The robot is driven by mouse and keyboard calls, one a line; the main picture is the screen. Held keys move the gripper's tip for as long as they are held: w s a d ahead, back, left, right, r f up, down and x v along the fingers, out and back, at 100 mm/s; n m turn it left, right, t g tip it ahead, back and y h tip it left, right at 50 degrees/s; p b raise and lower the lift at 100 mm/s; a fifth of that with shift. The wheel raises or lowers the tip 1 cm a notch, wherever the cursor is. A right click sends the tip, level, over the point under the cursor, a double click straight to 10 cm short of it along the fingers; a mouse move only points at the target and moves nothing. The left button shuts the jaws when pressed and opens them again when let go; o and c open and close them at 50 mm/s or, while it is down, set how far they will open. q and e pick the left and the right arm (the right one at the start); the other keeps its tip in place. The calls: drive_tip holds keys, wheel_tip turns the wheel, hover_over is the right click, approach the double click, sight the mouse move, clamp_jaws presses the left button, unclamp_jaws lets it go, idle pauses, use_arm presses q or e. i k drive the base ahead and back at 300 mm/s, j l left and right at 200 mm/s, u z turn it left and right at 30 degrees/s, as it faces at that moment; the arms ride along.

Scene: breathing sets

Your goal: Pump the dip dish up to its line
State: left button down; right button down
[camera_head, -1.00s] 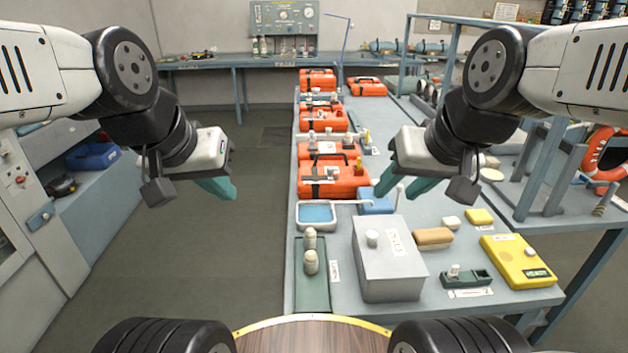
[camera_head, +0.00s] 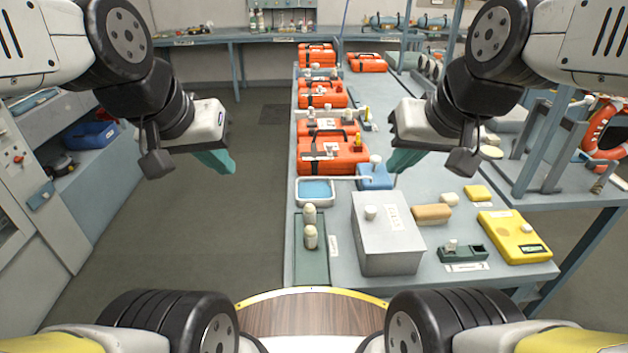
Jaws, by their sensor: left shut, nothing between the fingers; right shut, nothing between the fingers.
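The dip dish (camera_head: 316,204) is a white-rimmed tray with blue inside, near the left edge of the bench. I cannot make out its line or the exact level. A blue pump box (camera_head: 376,180) with a pale upright knob (camera_head: 375,160) stands to its right, and a thin white spout (camera_head: 348,178) reaches from it toward the dish. My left gripper (camera_head: 217,161) has teal fingers, is shut and empty, and hangs over the floor left of the bench. My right gripper (camera_head: 402,160) is shut and empty, and shows beside the pump box; contact cannot be told.
A grey box (camera_head: 385,245) with a white knob stands in front of the pump. A green tray (camera_head: 311,265) with two pale bottles lies left of it. A tan block (camera_head: 431,214) and a yellow case (camera_head: 514,238) lie right. Orange cases (camera_head: 333,158) line the bench behind the dish.

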sight(375, 160)
drive_tip(key=j+z, duration=1.05)
